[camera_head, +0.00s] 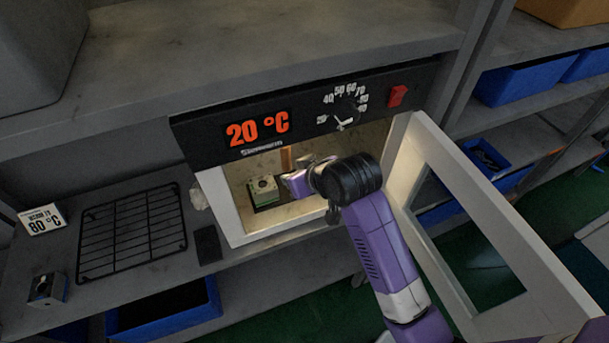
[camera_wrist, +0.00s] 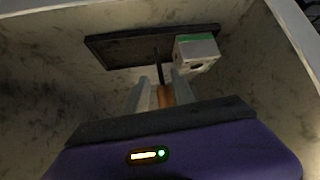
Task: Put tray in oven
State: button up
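The oven (camera_head: 345,110) stands with its glass door (camera_head: 480,220) swung open to the right. The dark tray (camera_wrist: 125,48) is inside the oven, carrying a metal valve block (camera_head: 263,186) with a green base; the block also shows in the wrist view (camera_wrist: 196,52). A thin dark rod rises from the tray to a brown handle (camera_wrist: 166,95), which also shows in the head view (camera_head: 286,158). My gripper (camera_head: 294,183) is inside the oven beside the tray. In the wrist view its fingers (camera_wrist: 160,90) stand either side of the handle, with a small gap at the left finger.
A black wire rack (camera_head: 132,230) lies on the shelf left of the oven, with an "80 °C" sign (camera_head: 42,220) and another metal block (camera_head: 47,289). The oven display reads 20 °C. Oven walls surround my gripper closely; blue bins (camera_head: 530,80) are at the right.

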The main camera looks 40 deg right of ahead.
jog(key=d+v, duration=0.1)
jog(key=v, duration=0.6)
jog(key=s+a+f+n+t, duration=0.1)
jog(key=s+a+f, duration=0.25)
jog(key=s, duration=0.25)
jog(key=s+a+f+t, duration=0.2)
jog(key=s+a+f, duration=0.15)
jog(key=s, duration=0.25)
jog(key=s+a+r+t, duration=0.1)
jog(key=s+a+r, duration=0.1)
jog(key=s, duration=0.3)
jog(key=s+a+r+t+y, duration=0.1)
jog(key=s+a+r, duration=0.1)
jog(key=s, duration=0.3)
jog(key=s+a+r+n+t, duration=0.1)
jog(key=s+a+r, duration=0.1)
jog(key=s+r, duration=0.2)
jog(key=shift+s+r+y, duration=0.2)
jog(key=shift+s+y, duration=0.2)
jog(key=shift+s, duration=0.25)
jog(key=shift+a+f, duration=0.1)
notch_tip(320, 180, down, 2)
jog(key=shift+f+b, duration=0.15)
jog(key=shift+b, duration=1.1)
